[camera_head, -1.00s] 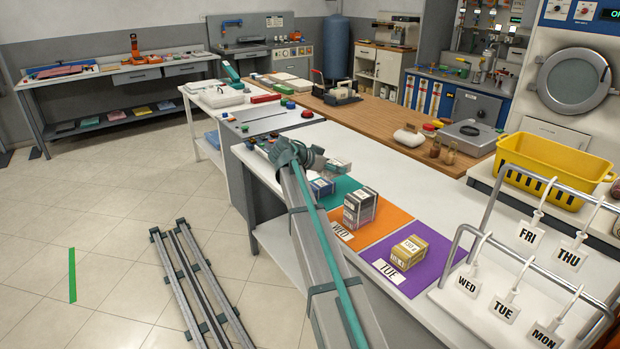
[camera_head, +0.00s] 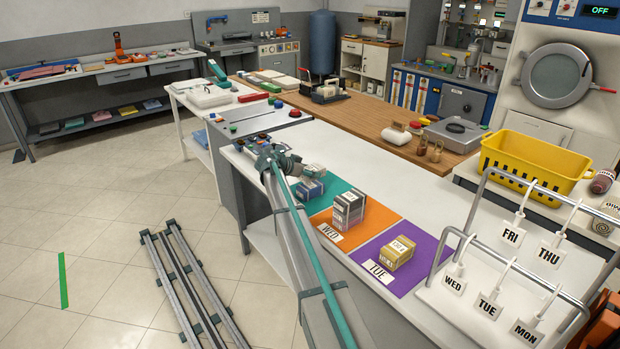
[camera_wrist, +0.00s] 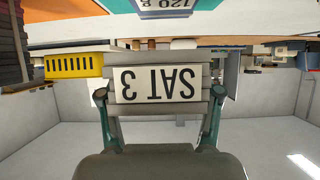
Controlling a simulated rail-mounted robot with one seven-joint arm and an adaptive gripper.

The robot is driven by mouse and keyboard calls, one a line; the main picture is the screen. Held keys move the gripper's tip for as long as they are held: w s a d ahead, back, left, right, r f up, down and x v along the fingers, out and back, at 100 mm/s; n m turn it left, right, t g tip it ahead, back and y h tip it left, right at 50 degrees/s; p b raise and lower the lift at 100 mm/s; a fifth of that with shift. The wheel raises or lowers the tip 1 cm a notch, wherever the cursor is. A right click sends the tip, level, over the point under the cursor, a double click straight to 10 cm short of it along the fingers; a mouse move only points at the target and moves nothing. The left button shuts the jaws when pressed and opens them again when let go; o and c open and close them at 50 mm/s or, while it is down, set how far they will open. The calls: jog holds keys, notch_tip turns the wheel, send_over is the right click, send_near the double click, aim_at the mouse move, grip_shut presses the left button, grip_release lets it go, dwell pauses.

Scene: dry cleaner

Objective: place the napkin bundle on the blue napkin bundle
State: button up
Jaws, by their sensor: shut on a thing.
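My gripper (camera_head: 284,158) is shut on a pale grey napkin bundle (camera_head: 314,170). In the wrist view the bundle (camera_wrist: 158,62) lies between both fingers, with a "SAT 3" label facing the camera. The blue napkin bundle (camera_head: 309,188) sits on the teal mat (camera_head: 330,196), and the held bundle appears just above it. In the inverted wrist view the blue bundle (camera_wrist: 120,5) shows at the top edge with a "120 g" label. A gap appears between the two in the wrist view; the head view does not settle whether they touch.
A tan bundle (camera_head: 398,253) sits on the purple mat (camera_head: 425,263) marked TUE. A rack with day tags (camera_head: 489,305) and a yellow basket (camera_head: 531,165) stand right. White counter behind the mats is clear.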

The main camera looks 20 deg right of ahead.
aim_at(310, 185)
jog(key=shift+w+f, duration=0.4)
jog(key=shift+w, duration=0.05)
notch_tip(310, 185, down, 3)
jog(key=shift+p, duration=0.95)
jog(key=shift+f, duration=0.15)
jog(key=shift+f+b, duration=0.2)
jog(key=shift+b, duration=0.15)
jog(key=o, duration=1.2)
jog(key=shift+r, duration=0.1)
jog(key=shift+r+p, duration=0.15)
jog(key=shift+p, duration=0.15)
jog(key=b+v, duration=0.3)
jog(key=v, duration=0.9)
jog(key=shift+b, duration=0.3)
jog(key=shift+s, duration=0.1)
